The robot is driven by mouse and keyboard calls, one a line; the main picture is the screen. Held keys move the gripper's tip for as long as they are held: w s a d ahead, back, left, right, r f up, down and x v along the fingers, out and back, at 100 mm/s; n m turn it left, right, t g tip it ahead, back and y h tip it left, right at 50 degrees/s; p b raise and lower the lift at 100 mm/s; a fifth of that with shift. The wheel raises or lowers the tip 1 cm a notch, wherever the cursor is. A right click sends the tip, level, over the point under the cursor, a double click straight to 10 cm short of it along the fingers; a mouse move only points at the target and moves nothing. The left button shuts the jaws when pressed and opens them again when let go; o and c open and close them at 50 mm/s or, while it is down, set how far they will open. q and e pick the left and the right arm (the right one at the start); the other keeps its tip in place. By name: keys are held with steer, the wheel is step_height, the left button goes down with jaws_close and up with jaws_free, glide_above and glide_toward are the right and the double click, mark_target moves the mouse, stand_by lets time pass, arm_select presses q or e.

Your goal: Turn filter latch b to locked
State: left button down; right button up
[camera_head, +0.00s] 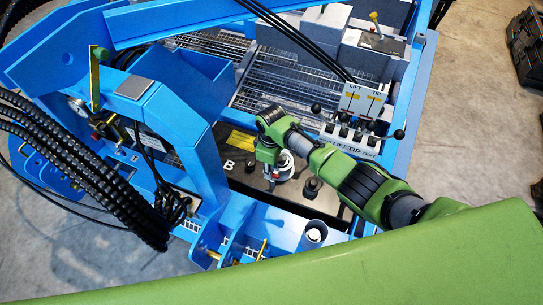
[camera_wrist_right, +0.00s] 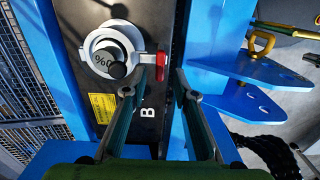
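The panel marked B (camera_wrist_right: 148,112) carries a round white fitting (camera_wrist_right: 115,42) with a black knob and a red lever (camera_wrist_right: 161,62) whose end points right in the wrist view; this looks like filter latch b. In the head view the white fitting (camera_head: 284,168) is partly hidden beside my right gripper (camera_head: 266,160). In the wrist view my right gripper (camera_wrist_right: 160,78) is open, its two fingers apart. The red lever's end shows between the fingertips; I cannot tell whether they touch it. My left gripper is not in view.
A yellow label (camera_wrist_right: 103,106) is on the panel. Blue frame walls (camera_wrist_right: 205,40) run close beside the right finger. A LIFT and TIP control box (camera_head: 350,138) with several levers stands near my right arm. Black hoses (camera_head: 85,165) hang at the left.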

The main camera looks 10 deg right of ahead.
step_height(320, 180, up, 10)
stand_by(0.3)
stand_by(0.5)
